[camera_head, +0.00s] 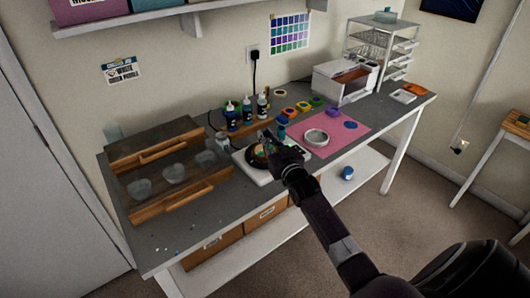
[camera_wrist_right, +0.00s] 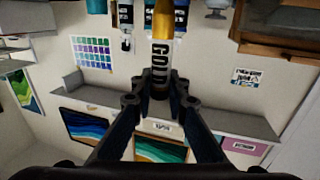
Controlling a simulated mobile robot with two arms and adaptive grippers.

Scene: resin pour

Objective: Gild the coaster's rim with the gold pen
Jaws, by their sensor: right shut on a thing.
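My right gripper (camera_head: 268,143) reaches over the workbench, above a white square board (camera_head: 244,170). A dark round piece (camera_head: 256,158), probably the coaster, sits on that board, partly hidden by the gripper; whether the gripper or pen touches it I cannot tell. In the right wrist view, the gripper (camera_wrist_right: 160,92) is shut on the gold pen (camera_wrist_right: 161,58), which has a white label with large dark letters and a gold end. My left gripper is not in view.
Bottles (camera_head: 247,110) stand behind the board. A pink mat (camera_head: 345,128) with a pale ring (camera_head: 316,137) lies to the right. A white box (camera_head: 340,82) stands farther right. The front left bench is mostly clear.

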